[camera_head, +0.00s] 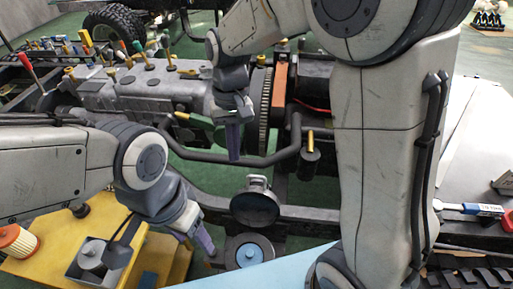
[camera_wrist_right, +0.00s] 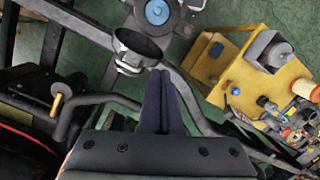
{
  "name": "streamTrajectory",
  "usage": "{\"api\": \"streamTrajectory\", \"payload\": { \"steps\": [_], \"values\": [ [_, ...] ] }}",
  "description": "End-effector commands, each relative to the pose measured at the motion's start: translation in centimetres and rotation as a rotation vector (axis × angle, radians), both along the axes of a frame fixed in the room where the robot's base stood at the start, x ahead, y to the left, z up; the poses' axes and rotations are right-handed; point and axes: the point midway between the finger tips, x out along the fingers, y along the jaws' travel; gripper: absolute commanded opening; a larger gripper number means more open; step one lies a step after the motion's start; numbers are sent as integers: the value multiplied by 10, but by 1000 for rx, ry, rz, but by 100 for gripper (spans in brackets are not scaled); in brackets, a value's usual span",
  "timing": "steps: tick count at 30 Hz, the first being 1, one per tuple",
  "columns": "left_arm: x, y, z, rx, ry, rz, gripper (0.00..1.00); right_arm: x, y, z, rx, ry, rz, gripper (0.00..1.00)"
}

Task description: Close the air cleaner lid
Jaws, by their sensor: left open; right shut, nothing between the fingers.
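The dark round air cleaner lid (camera_head: 255,207) stands tilted up, apart from the round housing (camera_head: 270,262) below it, which has a blue centre. The lid also shows in the right wrist view (camera_wrist_right: 138,48), beside the housing's blue centre (camera_wrist_right: 157,12). My left gripper (camera_head: 207,243) is open and empty, left of the housing and below the lid's height in the picture. My right gripper (camera_head: 234,145) is shut and empty, pointing down above and left of the lid. Its closed fingers (camera_wrist_right: 160,100) show in the right wrist view, close to the lid but apparently apart.
A yellow cart (camera_head: 45,272) at lower left bears an orange filter (camera_head: 17,241) and a grey box (camera_head: 97,262). A dark bent pipe (camera_head: 235,160) runs behind the lid. The engine block (camera_head: 140,90) with several tools on it fills the upper left. A light blue panel (camera_head: 285,272) lies in front.

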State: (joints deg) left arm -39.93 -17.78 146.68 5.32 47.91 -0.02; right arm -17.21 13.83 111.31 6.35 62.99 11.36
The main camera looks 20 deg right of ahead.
Motion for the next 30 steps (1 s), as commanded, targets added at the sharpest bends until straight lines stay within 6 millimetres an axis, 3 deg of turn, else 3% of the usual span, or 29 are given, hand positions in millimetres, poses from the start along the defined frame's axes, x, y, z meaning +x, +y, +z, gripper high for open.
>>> {"api": "streamTrajectory", "payload": {
  "steps": [1, 3, 6, 10, 17, 30],
  "values": [
    [0, 0, 8, 0, 0, 0, 61, 28, -16, -2, -9, 34, -90, 0],
    [0, 0, 12, 0, 0, 0, 61, 57, -36, -8, -19, 73, -194, 0],
    [0, 0, 17, 0, 0, 0, 61, 86, -63, -18, -26, 116, -311, 0],
    [0, 0, 19, 0, 0, 0, 61, 106, -87, -28, -32, 150, -402, 0],
    [0, 0, 22, 0, 0, 0, 61, 107, -94, -47, -35, 166, -434, 0],
    [0, 0, 36, 0, 0, 0, 61, 79, -82, -128, -34, 165, -431, 0]
  ]
}}
